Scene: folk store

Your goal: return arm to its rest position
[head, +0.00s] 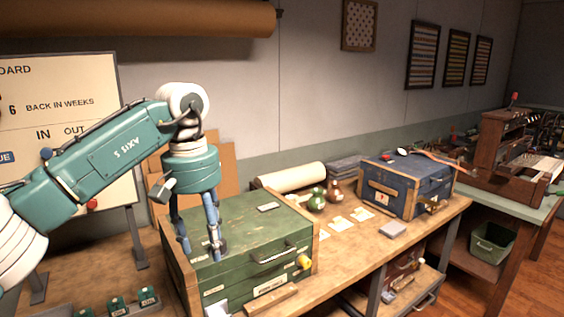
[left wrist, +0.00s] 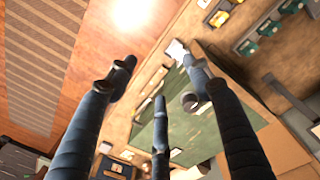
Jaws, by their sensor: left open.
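My left arm comes in from the left in the head view, bent at the elbow, with its hand hanging down. My left gripper (head: 200,250) is open, its blue-grey fingers spread over the lid of the green wooden chest (head: 262,222). The fingers look empty. In the left wrist view the open gripper (left wrist: 158,85) shows three spread fingers, with the green chest (left wrist: 195,135) behind them. I cannot tell whether a fingertip touches the lid. My right gripper is not in view.
A blue chest (head: 408,185) stands farther right on the wooden workbench (head: 345,247). Small green and brown figures (head: 317,199) and cards stand between the chests. A whiteboard (head: 95,110) is behind my arm. A green bin (head: 493,243) sits under the right table.

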